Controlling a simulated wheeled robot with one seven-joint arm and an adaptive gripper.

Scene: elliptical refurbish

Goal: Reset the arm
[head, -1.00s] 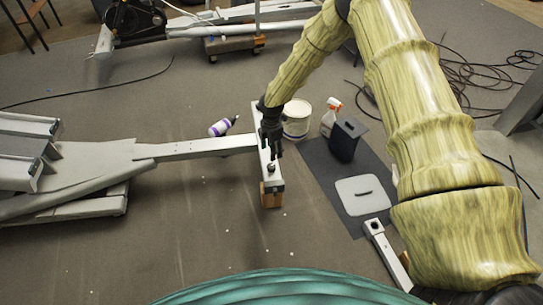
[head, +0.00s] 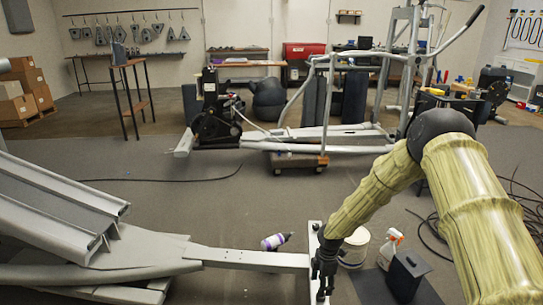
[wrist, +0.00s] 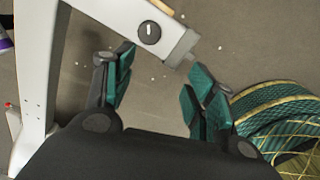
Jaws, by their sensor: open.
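My gripper (head: 324,290) hangs at the end of my bark-patterned arm, over the grey crossbar (head: 314,236) of the elliptical frame on the floor. In the wrist view my gripper (wrist: 160,72) is open, its teal-padded fingers apart with bare floor between them. The crossbar (wrist: 105,12) passes beyond the fingers, and a black knob (wrist: 149,33) sits near its end. No held object shows. I cannot tell whether a finger touches the bar.
A purple-labelled bottle (head: 275,241), a white tub (head: 354,247), a spray bottle (head: 391,248) and a dark bin (head: 405,275) stand or lie close by. Cables (head: 515,195) lie at right. An elliptical machine (head: 300,135) stands farther back, with open floor before it.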

